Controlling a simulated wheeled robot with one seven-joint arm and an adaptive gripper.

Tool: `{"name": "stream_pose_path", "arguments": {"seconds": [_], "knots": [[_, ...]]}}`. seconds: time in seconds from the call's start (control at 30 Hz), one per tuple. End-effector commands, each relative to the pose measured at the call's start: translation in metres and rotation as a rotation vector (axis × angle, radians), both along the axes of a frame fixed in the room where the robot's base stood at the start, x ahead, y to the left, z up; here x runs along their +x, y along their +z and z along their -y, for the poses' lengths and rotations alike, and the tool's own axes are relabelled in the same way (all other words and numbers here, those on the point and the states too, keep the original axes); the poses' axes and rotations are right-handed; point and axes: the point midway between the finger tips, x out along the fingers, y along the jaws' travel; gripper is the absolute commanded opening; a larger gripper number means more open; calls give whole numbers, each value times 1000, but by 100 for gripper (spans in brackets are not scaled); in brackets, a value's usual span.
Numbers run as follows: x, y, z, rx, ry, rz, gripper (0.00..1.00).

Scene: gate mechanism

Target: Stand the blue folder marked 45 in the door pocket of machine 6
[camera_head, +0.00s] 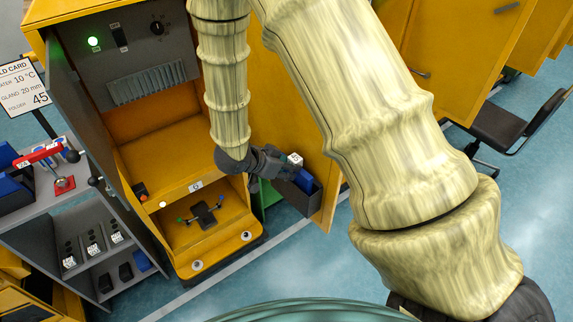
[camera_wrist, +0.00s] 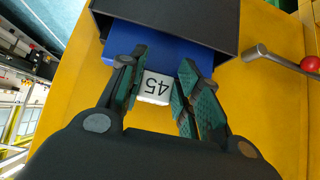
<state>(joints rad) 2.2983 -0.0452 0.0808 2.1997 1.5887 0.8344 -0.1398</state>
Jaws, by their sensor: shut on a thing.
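The blue folder (camera_head: 305,181) has a white label, which reads 45 in the wrist view (camera_wrist: 156,88). My gripper (camera_head: 279,163) is shut on the folder at its labelled end; both fingers show beside the label in the wrist view (camera_wrist: 161,76). The dark door pocket (camera_head: 297,197) is fixed to the yellow door (camera_head: 325,195). In the wrist view, the folder's blue body (camera_wrist: 165,45) runs into the mouth of the pocket (camera_wrist: 222,28). The folder's far end is hidden, so I cannot tell how deep it sits.
The yellow machine (camera_head: 160,160) stands open left of the pocket. A grey shelf (camera_head: 85,215) and a card stand reading folder 45 (camera_head: 22,88) are at the left. Blue floor is free in front.

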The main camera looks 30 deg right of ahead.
Motion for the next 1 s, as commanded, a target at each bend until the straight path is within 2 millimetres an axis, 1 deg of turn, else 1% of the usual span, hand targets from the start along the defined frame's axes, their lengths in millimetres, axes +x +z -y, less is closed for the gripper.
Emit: {"name": "stream_pose_path", "arguments": {"seconds": [0.97, 1.0], "knots": [[0, -9, 0, 0, 0, 0, 0], [0, -9, 0, 0, 0, 0, 37]]}}
